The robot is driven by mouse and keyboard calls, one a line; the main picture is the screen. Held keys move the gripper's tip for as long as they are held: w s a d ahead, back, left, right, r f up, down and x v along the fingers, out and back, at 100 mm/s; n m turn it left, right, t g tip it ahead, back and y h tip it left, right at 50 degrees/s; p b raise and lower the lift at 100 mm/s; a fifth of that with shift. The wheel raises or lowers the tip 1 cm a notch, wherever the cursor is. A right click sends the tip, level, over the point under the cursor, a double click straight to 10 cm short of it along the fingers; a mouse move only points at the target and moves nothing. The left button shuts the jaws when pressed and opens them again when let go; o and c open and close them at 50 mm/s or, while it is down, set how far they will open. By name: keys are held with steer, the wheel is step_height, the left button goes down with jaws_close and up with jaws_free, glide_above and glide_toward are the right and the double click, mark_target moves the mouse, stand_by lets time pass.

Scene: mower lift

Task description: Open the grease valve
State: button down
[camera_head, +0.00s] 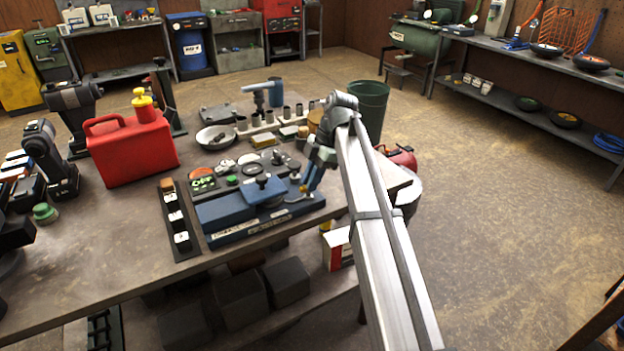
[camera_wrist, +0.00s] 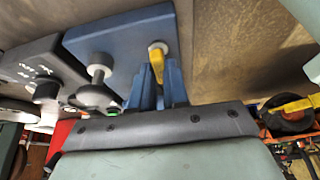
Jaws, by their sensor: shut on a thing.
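A blue block (camera_head: 262,191) sits on a longer dark-blue base (camera_head: 240,232) with a lettered front, at the bench's front edge. The block also shows in the wrist view (camera_wrist: 122,42), where a yellow lever (camera_wrist: 157,48) stands at its right side. I take this lever for the grease valve's handle. My gripper (camera_head: 311,184) is at the right end of the blue unit. In the wrist view, the blue fingers of my gripper (camera_wrist: 160,72) are closed around the lower part of the lever, hiding it there. Whether the valve is open cannot be told.
A black knob (camera_wrist: 95,94) stands close left of my fingers. A black strip with white-marked switches (camera_head: 180,220) lies left of the unit. A red can (camera_head: 132,150), a bowl (camera_head: 216,138) and several small parts crowd the bench. The floor to the right is mostly clear.

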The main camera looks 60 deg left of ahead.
steer(key=shift+n, duration=0.3)
steer(key=c, duration=1.1)
jaws_free()
steer(key=v, duration=0.7)
steer(key=shift+w+a+r, duration=0.1)
steer(key=shift+r, duration=0.2)
